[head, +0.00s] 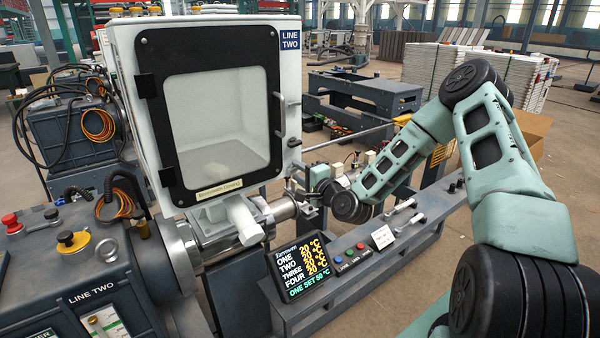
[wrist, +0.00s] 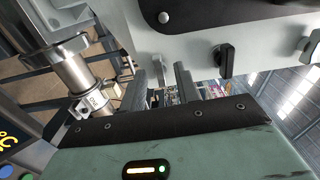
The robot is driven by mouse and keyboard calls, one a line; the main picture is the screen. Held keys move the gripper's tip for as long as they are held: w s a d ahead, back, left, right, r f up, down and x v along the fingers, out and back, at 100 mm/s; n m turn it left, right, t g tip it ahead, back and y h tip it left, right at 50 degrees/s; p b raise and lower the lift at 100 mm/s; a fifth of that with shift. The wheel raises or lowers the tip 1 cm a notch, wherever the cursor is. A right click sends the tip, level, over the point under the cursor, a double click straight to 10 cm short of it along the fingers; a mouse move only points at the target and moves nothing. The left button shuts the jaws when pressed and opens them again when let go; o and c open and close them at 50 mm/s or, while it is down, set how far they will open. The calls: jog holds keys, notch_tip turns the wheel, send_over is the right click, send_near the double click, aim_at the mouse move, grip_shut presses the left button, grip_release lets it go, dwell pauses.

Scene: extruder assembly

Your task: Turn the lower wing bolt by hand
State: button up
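My gripper (head: 308,197) is below the lower right corner of the white hopper cabinet (head: 205,18), beside the end of the metal barrel (head: 284,209). In the wrist view, the two dark fingers of my gripper (wrist: 160,82) stand apart. A small pale grey upright piece (wrist: 158,71), which looks like the lower wing bolt, shows between them. I cannot tell whether either finger touches it. In the head view this piece is too small to make out.
The barrel (wrist: 73,72) with its clamp (wrist: 100,96) lies left of the fingers in the wrist view. A black knob (wrist: 223,57) hangs from the cabinet face to their right. A control panel (head: 305,270) stands below my arm. Pallets (head: 440,65) stand farther back.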

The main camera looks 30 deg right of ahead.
jog(key=s, duration=0.6)
dwell(0.5)
jog(key=shift+s+d, duration=0.1)
jog(key=shift+d, duration=0.05)
jog(key=s+p, duration=0.9)
jog(key=s, duration=0.8)
jog(key=shift+s+d, duration=0.15)
jog(key=shift+d, duration=0.1)
